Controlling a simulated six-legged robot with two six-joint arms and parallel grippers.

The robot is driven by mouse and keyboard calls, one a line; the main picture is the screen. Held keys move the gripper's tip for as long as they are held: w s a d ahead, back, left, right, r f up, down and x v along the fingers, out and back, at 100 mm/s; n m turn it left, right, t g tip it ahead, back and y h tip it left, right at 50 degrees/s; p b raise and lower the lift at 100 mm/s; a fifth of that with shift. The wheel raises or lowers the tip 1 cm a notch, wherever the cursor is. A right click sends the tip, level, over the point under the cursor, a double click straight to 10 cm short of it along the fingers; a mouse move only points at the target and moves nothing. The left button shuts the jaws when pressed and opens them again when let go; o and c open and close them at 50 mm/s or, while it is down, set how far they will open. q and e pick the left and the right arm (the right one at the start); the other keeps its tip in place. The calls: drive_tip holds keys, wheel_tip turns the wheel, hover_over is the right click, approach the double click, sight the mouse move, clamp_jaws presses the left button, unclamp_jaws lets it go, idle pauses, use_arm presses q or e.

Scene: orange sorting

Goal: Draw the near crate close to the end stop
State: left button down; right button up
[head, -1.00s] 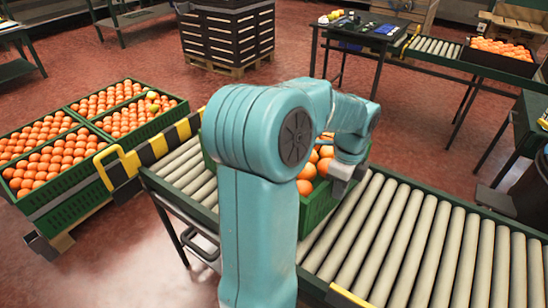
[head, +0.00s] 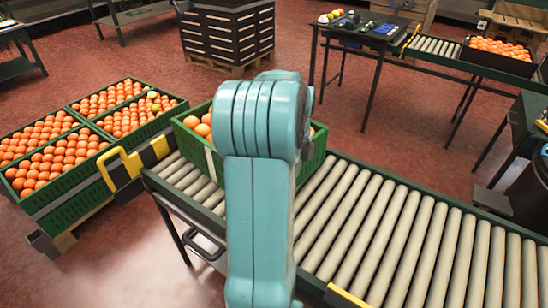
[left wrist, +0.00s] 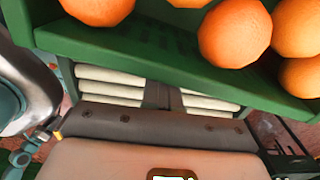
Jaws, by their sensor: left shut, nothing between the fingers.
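The near crate (head: 190,141) is green, holds oranges and sits on the roller conveyor at its left end. My arm hides its middle in the head view. The end stop (head: 158,147), a yellow-and-black striped bar, is just left of the crate. Some rollers show between them at the front, and I cannot tell whether they touch at the back. In the left wrist view the crate's green wall (left wrist: 190,62) and oranges fill the top. My left gripper (left wrist: 165,92) is shut and empty, its fingers pointing at that wall; contact is unclear. My right gripper is out of view.
Bare rollers (head: 400,230) run right of the crate. A yellow handle (head: 112,165) stands at the conveyor's left end. Beyond it are several green crates of oranges (head: 60,198). A dark crate stack (head: 228,35) and a table (head: 365,32) stand farther back.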

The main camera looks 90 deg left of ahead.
use_arm(q)
drive_tip(key=shift+s+a+r+p, duration=0.1)
drive_tip(key=shift+s+a+p, duration=0.4)
drive_tip(key=shift+s+a, duration=0.6)
drive_tip(key=shift+s+a+r+p, duration=0.1)
drive_tip(key=shift+s+a+p, duration=0.35)
drive_tip(key=shift+s+a, duration=0.6)
drive_tip(key=shift+s+d, duration=0.15)
drive_tip(key=shift+d, duration=0.15)
drive_tip(key=shift+w+d+r, duration=0.25)
drive_tip(key=shift+w+d, duration=0.4)
drive_tip(key=shift+w, duration=0.15)
wheel_tip(320, 180, up, 11)
drive_tip(key=p, duration=1)
drive_tip(key=shift+w, duration=0.25)
